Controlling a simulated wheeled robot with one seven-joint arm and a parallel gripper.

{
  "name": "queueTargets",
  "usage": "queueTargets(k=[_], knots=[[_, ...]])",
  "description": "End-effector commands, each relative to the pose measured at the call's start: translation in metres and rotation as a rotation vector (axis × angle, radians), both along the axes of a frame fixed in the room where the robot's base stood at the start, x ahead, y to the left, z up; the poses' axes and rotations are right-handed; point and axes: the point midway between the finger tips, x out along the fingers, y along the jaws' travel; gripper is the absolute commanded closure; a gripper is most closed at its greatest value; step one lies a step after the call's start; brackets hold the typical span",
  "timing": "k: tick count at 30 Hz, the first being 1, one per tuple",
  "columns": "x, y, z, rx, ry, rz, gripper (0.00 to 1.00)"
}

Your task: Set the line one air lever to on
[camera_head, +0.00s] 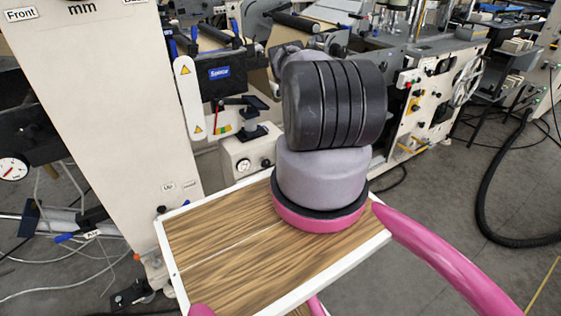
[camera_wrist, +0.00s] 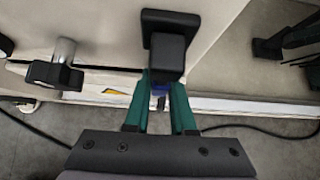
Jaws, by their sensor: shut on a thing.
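A black block-shaped fitting (camera_wrist: 168,50) on the pale machine panel stands just beyond the fingertips and hides part of what is held. In the head view, my arm hides my gripper. A blue-handled lever (camera_head: 66,238) beside an "Air" tag (camera_head: 93,234) shows low at the left, apart from my arm. I cannot tell how the held handle is turned.
In the wrist view, a metal post with a black knob (camera_wrist: 54,74) sits left of the fingers, and a dark cable (camera_wrist: 30,125) runs below. In the head view, a tall cream panel (camera_head: 105,110) stands at left and machines fill the back. Grey floor (camera_head: 440,190) is open at right.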

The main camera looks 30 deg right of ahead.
Motion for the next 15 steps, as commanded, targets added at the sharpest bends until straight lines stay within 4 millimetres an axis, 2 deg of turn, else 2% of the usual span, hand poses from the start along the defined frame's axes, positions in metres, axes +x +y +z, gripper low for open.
queueTargets(k=[9,10,11,12,15], knots=[[-0.0011,-0.0023,-0.0002,-0.004,0.002,-0.001,1.00],[-0.0011,-0.0023,-0.0002,-0.004,0.002,-0.001,0.66],[-0.0011,-0.0022,-0.0003,-0.004,0.002,-0.001,0.54],[-0.0009,-0.0020,-0.0002,-0.004,0.002,-0.001,0.47],[-0.0006,-0.0014,-0.0002,-0.002,0.001,-0.001,0.47]])
